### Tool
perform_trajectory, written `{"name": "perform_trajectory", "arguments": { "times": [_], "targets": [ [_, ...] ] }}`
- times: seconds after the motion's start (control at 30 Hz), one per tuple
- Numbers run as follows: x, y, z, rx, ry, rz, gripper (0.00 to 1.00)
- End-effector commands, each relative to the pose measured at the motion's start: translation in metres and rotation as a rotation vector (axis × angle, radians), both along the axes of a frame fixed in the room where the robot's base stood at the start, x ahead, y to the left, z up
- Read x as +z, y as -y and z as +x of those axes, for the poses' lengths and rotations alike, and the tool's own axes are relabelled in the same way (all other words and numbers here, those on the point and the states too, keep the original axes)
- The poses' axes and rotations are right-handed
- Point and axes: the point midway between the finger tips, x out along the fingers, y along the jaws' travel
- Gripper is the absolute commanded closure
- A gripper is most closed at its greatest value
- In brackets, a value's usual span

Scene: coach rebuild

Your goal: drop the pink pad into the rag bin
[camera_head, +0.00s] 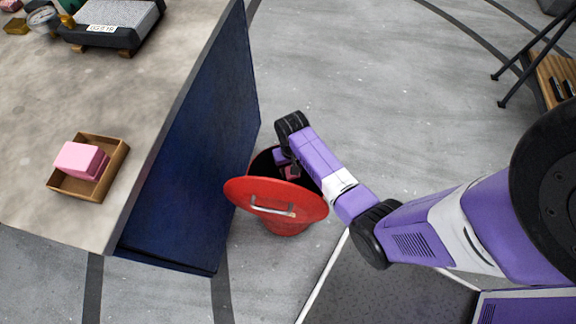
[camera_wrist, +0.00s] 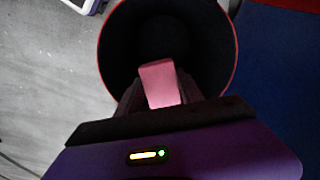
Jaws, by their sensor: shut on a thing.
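The rag bin (camera_head: 287,228) is a red round bin on the floor beside the blue cabinet. Its red lid (camera_head: 251,197) with a metal handle is open and tilted toward the camera. In the wrist view the bin's dark mouth and red rim (camera_wrist: 237,48) lie below my gripper. A pink pad (camera_wrist: 160,83) is between my gripper's fingers (camera_wrist: 158,92), over the bin opening. In the head view the pad (camera_head: 291,173) shows only as a small pink patch. My gripper (camera_head: 287,165) is shut on it, pointing down at the bin mouth, partly hidden by the lid and arm.
More pink pads (camera_head: 82,161) sit in a small wooden tray (camera_head: 87,196) on the grey counter (camera_head: 150,70). A scale (camera_head: 112,22) stands at the counter's back. The blue cabinet side (camera_head: 200,140) is close left of the bin. Open floor (camera_head: 350,70) lies beyond.

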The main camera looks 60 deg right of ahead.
Motion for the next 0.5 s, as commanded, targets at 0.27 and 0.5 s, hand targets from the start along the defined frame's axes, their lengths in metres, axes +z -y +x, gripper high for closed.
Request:
{"name": "perform_trajectory", "arguments": {
  "times": [0.27,0.5],
  "targets": [
    [-0.026,0.000,0.000,0.001,0.000,0.000,0.94],
    [-0.025,0.000,0.000,0.001,0.000,0.000,0.94]
  ]
}}
